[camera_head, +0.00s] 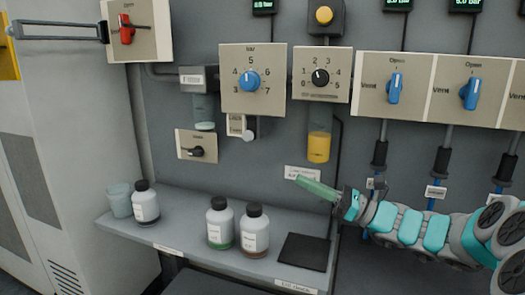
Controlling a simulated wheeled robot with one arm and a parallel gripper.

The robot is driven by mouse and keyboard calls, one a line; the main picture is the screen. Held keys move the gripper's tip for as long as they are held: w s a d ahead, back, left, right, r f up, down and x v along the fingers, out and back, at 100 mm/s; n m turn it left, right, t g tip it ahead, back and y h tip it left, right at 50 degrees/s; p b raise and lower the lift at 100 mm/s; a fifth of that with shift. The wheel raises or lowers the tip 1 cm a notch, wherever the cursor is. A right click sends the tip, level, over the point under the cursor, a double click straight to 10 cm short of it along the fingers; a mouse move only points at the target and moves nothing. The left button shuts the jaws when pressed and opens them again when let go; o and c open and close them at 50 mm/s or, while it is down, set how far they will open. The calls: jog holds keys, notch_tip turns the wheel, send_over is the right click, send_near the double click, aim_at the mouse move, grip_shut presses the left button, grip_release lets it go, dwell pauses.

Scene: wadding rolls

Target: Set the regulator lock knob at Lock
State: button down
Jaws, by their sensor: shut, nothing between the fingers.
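A blue regulator knob (249,80) sits on a beige plate with a bar scale running from 3 to 7. Just below that plate is a small white plate (236,119) with a pale knob (248,134) at its lower right, which looks like the lock knob. Its lettering is too small to read, so I cannot tell its setting. My gripper (300,181) reaches in from the right, its green fingers shut and empty. It is to the right of and below the pale knob in the picture, well apart from it.
A black-knob dial (320,78) is right of the regulator, above a yellow-filled bowl (319,147). A black lever (196,152) is at lower left. Bottles (254,231) and a beaker (119,200) stand on the shelf (180,229). Blue vent valves (395,88) line the right.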

jog(key=d+r+x, duration=0.1)
jog(key=r+x, duration=0.2)
jog(key=x, duration=0.9)
jog(key=shift+a, duration=0.35)
jog(key=shift+s, duration=0.1)
notch_tip(320, 180, up, 4)
jog(key=p, duration=0.4)
jog(key=shift+f, duration=0.1)
jog(key=a+f+b+v, duration=0.1)
jog(key=f+v, duration=0.2)
jog(key=v, duration=1)
jog(key=shift+w, duration=0.2)
